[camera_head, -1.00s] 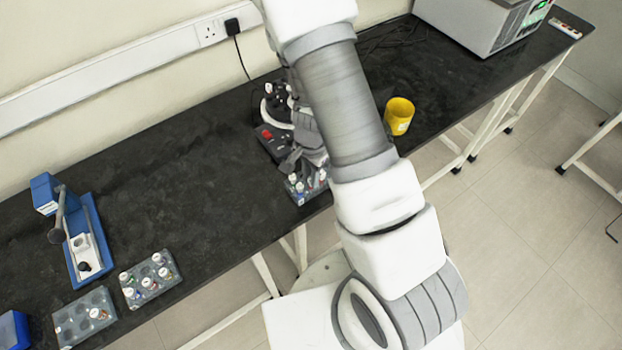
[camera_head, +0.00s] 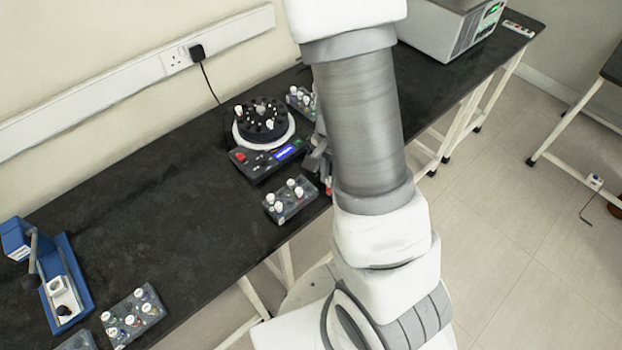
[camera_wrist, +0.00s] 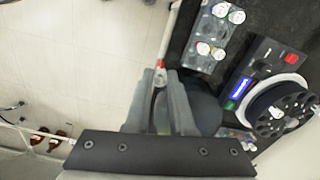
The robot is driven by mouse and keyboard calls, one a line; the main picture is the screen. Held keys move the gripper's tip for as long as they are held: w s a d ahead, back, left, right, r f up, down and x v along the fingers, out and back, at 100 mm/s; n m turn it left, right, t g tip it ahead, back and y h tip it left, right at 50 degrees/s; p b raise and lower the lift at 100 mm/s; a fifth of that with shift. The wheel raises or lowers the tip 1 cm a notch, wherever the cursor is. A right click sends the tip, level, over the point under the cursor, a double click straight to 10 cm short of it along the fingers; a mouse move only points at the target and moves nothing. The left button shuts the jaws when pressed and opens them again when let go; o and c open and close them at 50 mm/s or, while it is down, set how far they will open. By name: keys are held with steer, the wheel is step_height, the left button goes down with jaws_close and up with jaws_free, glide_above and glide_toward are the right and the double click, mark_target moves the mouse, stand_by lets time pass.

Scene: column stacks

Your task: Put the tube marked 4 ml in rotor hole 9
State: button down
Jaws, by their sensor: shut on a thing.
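My gripper (camera_wrist: 163,88) is shut on a tube (camera_wrist: 160,75) with a pale cap and a red part, in the wrist view. Its marking is not legible. In the head view my gripper (camera_head: 320,165) is mostly hidden behind my arm, right of the centrifuge (camera_head: 262,160). The dark round rotor (camera_head: 263,120) sits uncovered on the centrifuge, with a few white-capped tubes in it. In the wrist view the rotor (camera_wrist: 281,112) is at the right, apart from the held tube. Its hole numbers are too small to read.
A rack (camera_head: 290,203) of white-capped tubes stands in front of the centrifuge; another (camera_head: 299,98) stands behind it. A further rack (camera_head: 133,316) and a blue device (camera_head: 55,280) stand lower left. The bench's front edge is close to the gripper. The bench middle is clear.

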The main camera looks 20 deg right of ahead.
steer(key=w+a+r+n, duration=0.2)
steer(key=w+a+n, duration=0.6)
steer(key=w+n, duration=0.2)
steer(key=shift+w+a+r+n, duration=0.2)
steer(key=shift+a+r+n, duration=0.1)
steer(key=shift+n, duration=0.9)
steer(key=shift+d, duration=0.15)
